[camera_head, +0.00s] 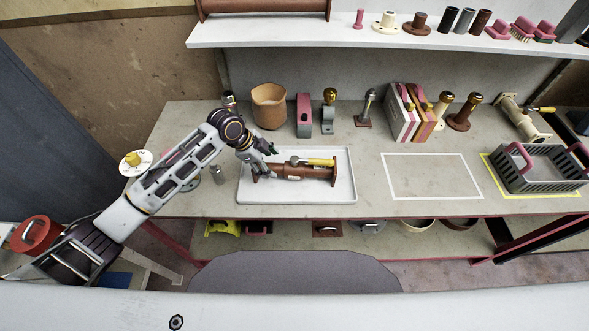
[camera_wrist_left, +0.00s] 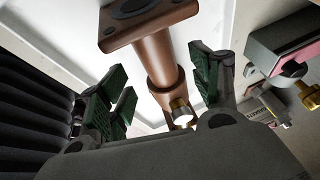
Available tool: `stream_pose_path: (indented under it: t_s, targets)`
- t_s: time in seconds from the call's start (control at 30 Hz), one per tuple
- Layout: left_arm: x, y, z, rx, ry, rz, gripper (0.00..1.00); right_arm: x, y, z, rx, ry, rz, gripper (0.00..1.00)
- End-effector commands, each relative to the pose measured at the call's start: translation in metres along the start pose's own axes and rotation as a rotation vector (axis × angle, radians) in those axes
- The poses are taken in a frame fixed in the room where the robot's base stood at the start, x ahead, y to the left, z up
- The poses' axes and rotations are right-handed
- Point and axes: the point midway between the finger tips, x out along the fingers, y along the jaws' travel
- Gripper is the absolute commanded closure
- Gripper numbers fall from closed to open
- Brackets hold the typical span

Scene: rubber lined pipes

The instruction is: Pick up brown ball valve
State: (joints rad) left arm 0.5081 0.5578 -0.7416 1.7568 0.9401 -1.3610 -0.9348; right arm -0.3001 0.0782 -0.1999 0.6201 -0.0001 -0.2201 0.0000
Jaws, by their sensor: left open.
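The brown ball valve (camera_head: 297,173) lies on its side in the white tray (camera_head: 262,195), with square end flanges and a yellow-handled lever on top. My left gripper (camera_head: 262,158) is above the left end of the valve. In the left wrist view the valve body (camera_wrist_left: 158,65) with one square flange shows between the two green-padded fingers of my open left gripper (camera_wrist_left: 165,92). I cannot tell from these views whether a finger touches it. My right gripper is not in view.
A brown pot (camera_head: 269,106) and several small fittings stand behind the tray. A white outlined rectangle (camera_head: 432,176) on the table to the right is empty. A grey crate (camera_head: 540,172) with pink handles stands at the far right. A shelf (camera_head: 400,40) with parts hangs above.

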Motion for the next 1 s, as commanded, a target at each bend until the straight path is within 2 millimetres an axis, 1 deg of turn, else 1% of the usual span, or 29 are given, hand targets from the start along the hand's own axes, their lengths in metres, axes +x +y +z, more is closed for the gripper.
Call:
stream_pose_path:
  t_s: [0.3, 0.43, 0.57, 0.83, 1.0]
  targets:
    - [0.001, 0.0, 0.0, 0.0, 0.0, 0.0, 0.36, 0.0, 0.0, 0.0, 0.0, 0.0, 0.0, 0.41]
    - [0.005, 0.0, 0.0, -0.001, 0.0, 0.002, 0.36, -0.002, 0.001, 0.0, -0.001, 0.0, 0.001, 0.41]
    - [0.014, 0.0, 0.0, -0.001, 0.0, 0.002, 0.36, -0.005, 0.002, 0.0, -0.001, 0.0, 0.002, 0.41]
    - [0.042, 0.0, 0.001, -0.001, 0.0, 0.002, 0.36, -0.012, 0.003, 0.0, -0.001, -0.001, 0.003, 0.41]
    - [0.051, 0.0, 0.001, -0.001, -0.001, 0.0, 0.36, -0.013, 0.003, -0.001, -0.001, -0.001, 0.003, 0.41]
